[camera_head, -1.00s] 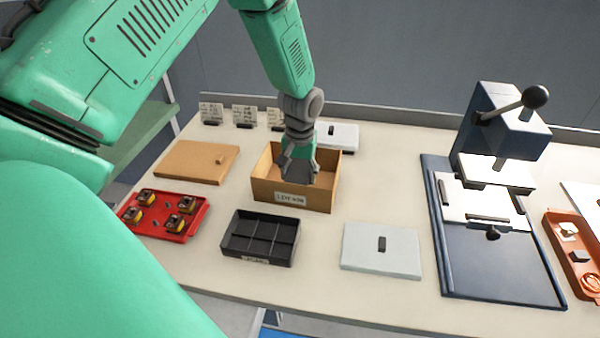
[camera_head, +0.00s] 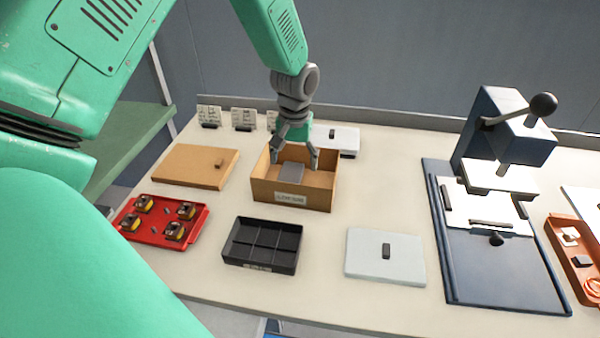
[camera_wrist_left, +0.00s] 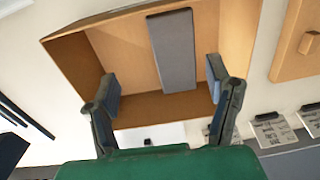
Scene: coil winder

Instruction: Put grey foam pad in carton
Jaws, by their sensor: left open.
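The grey foam pad (camera_head: 290,173) lies inside the open cardboard carton (camera_head: 291,197). In the left wrist view the pad (camera_wrist_left: 174,52) rests against the inside of the carton (camera_wrist_left: 110,47), apart from both fingers. My left gripper (camera_head: 295,160) is open over the carton, with its fingers spread on either side and nothing between them. It also shows open in the left wrist view (camera_wrist_left: 164,92). Whether the pad lies fully flat is hard to tell. My right gripper is not in view.
A brown lid (camera_head: 197,165) lies left of the carton. A red tray (camera_head: 197,224) with several coils, a black divided tray (camera_head: 262,246) and a grey-white lid (camera_head: 385,257) lie in front. A dark lever press (camera_head: 505,295) stands at the right. White cards stand at the back.

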